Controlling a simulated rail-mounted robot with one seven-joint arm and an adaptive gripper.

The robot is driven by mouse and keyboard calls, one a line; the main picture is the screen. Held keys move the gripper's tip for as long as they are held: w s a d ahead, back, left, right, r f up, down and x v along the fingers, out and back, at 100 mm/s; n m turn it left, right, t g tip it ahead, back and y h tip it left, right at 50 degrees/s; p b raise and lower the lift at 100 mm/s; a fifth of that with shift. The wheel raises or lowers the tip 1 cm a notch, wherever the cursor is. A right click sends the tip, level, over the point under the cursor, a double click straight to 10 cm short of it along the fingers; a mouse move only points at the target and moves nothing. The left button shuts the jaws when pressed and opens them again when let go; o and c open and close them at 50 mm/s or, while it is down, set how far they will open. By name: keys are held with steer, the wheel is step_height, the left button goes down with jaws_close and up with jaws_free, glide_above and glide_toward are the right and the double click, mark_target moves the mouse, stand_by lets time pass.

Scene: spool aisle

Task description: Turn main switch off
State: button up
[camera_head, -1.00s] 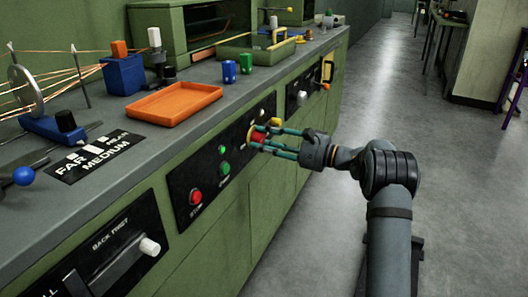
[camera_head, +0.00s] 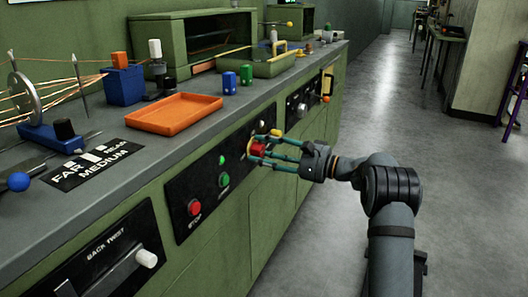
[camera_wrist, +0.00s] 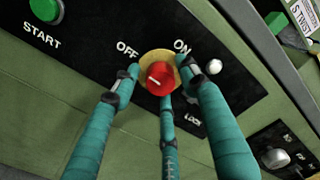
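The main switch is a red round knob (camera_wrist: 160,78) on a yellow plate, set in a black panel with OFF, ON and LOCK lettering. A short white mark on the knob slants toward its upper left, on the OFF side. In the head view the red knob (camera_head: 257,149) is on the cabinet front. My gripper (camera_head: 270,147) has its teal fingers spread around the knob. In the wrist view small gaps show between the side fingertips and the knob. The lower finger's tip is close beneath it, and contact there is unclear.
A green START button (camera_wrist: 45,9) and a red STOP button (camera_head: 194,208) are left of the switch. A white round part (camera_wrist: 214,67) lies just right of it. An orange tray (camera_head: 175,113) stands on the bench above. The aisle floor (camera_head: 400,130) at right is clear.

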steer(key=shift+o, duration=0.6)
steer(key=shift+d, duration=0.15)
steer(key=v, duration=1.1)
steer(key=shift+s+d, duration=0.2)
steer(key=shift+d, duration=0.15)
steer(key=shift+a, duration=0.15)
steer(key=x, duration=1.1)
steer(key=shift+w+a, duration=0.2)
steer(key=shift+a, duration=0.15)
